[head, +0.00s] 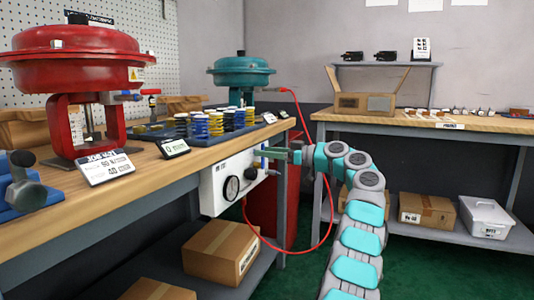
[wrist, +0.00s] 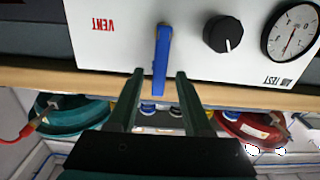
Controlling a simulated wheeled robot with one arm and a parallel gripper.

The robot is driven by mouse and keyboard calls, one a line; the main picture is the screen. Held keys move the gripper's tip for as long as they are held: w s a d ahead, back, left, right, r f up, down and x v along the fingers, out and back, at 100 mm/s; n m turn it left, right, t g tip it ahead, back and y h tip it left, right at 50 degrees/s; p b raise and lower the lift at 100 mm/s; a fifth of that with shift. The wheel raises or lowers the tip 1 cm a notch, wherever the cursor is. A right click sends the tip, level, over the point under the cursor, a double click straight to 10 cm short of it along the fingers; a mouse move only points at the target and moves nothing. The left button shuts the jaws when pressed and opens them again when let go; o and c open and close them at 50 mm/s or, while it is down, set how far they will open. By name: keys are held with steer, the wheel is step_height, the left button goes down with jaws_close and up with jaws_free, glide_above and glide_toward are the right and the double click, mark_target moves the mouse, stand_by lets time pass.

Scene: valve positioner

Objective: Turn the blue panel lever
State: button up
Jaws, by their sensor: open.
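The blue panel lever (wrist: 162,58) is a slim bar on the white panel (wrist: 205,45), beside the red VENT label. The wrist view shows the panel upside down. My gripper (wrist: 160,74) is open, with one dark green finger on each side of the lever's free end. Gaps show between the lever and both fingers, and I cannot tell how deep the lever sits between them. In the head view my gripper (head: 272,153) is at the right part of the white panel (head: 215,192), and the lever there is small and partly hidden.
A black knob (wrist: 223,34) and a round gauge (wrist: 291,33) sit on the panel beside the lever. A wooden bench (head: 60,212) with a red actuator (head: 80,60) and a teal actuator (head: 240,78) is above the panel. A red hose (head: 329,205) hangs near my arm.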

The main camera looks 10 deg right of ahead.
steer(key=v, duration=0.8)
